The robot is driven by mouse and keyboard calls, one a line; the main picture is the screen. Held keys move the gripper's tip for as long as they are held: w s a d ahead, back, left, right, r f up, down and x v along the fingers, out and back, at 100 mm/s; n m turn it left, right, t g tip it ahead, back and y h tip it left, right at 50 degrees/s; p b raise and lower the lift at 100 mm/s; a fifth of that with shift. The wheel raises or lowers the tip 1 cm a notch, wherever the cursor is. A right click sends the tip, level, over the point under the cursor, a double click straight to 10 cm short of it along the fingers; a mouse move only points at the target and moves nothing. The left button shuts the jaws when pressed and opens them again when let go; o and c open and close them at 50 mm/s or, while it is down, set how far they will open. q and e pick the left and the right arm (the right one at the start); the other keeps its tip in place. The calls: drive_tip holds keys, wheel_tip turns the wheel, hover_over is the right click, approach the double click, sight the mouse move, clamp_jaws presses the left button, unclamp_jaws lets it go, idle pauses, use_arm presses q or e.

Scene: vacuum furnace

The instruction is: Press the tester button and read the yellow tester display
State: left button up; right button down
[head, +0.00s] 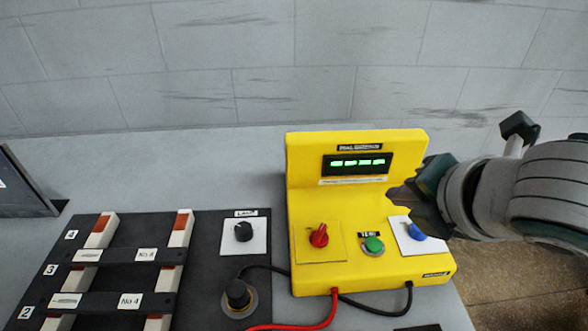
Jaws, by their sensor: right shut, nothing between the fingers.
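The yellow tester (305,188) stands on the grey bench. Its dark display (357,164) shows a row of bright green dash-like marks; I cannot read any digits. On its front panel are a red knob (319,235), a green round button (374,245) with a small label above it, and a blue knob or button (416,231) on a white plate. My right gripper (400,197) is shut and empty. It comes in from the right, at the tester's right side, above and right of the green button and apart from it. My left gripper is out of view.
A black panel (205,263) with a black knob (243,231) lies left of the tester. A dark rack (128,258) with numbered slots and white, red-ended bars is farther left. Red (300,325) and black (375,310) leads run from the tester's front. A dark screen edge (22,190) stands far left.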

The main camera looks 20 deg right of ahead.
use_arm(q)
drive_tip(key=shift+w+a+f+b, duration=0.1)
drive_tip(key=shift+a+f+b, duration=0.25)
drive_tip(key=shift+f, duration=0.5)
use_arm(e)
drive_tip(key=shift+w+f+n, duration=0.7)
drive_tip(key=shift+w+f, duration=0.05)
drive_tip(key=shift+w, duration=0.1)
drive_tip(key=b, duration=0.9)
hover_over(375, 249)
wheel_tip(375, 249, down, 7)
drive_tip(key=shift+s+f, duration=0.1)
drive_tip(key=shift+f, duration=0.85)
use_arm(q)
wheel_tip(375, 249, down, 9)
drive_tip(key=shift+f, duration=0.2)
